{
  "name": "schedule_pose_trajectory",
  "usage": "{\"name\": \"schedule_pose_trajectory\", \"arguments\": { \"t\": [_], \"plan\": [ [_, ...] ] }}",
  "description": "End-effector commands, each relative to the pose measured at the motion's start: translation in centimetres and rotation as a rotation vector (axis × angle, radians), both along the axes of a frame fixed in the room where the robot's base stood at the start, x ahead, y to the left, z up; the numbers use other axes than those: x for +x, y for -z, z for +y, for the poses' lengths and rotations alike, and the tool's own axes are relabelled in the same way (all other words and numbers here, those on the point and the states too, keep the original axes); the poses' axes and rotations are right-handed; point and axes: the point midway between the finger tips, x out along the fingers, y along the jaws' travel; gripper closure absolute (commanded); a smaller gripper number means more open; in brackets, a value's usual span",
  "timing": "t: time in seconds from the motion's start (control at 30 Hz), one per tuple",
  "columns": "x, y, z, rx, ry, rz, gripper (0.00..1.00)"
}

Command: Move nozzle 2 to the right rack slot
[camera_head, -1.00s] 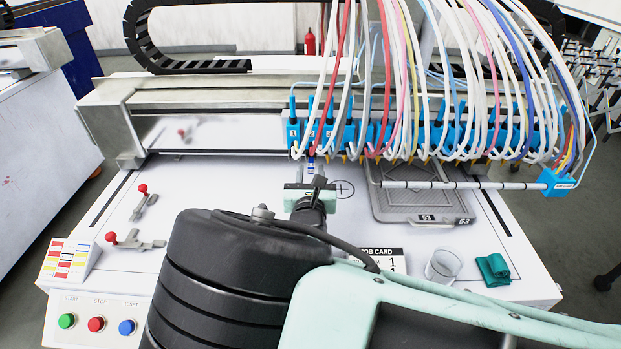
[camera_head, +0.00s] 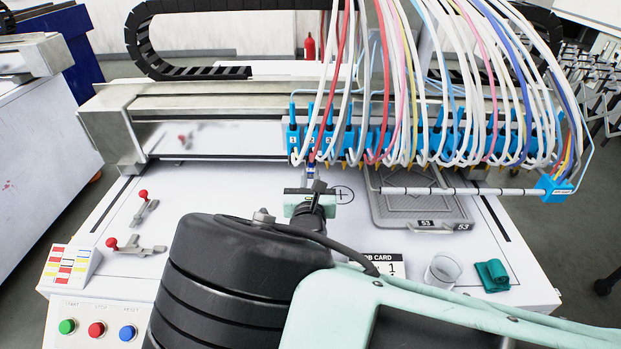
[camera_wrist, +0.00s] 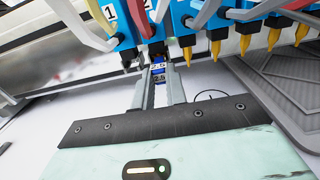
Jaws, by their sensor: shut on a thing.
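My gripper (camera_wrist: 160,88) has its two narrow fingers shut on a small blue nozzle piece (camera_wrist: 158,70) with a white label, below the row of blue nozzle holders. In the head view the held piece (camera_head: 310,172) is small and partly hidden by the gripper. Yellow-tipped nozzles (camera_wrist: 244,42) hang from holders to the right. I cannot make out the right rack slot.
A grey plate marked 53 (camera_head: 395,212) lies to the right, under a thin rod (camera_head: 460,191). A clear cup (camera_head: 443,270) and a teal cloth (camera_head: 492,275) are at the front right. Red-knobbed clamps (camera_head: 140,248) stand at the left. Many hoses hang above the holders.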

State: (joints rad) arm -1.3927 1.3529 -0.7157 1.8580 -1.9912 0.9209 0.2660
Motion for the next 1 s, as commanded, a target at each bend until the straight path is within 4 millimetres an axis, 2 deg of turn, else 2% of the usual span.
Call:
{"name": "schedule_pose_trajectory", "arguments": {
  "t": [0.47,1.0],
  "plan": [
    [-0.1,-0.1,0.0,0.0,0.0,0.0,1.0],
    [-2.0,-0.2,0.1,0.0,0.0,0.0,1.0]
  ]
}}
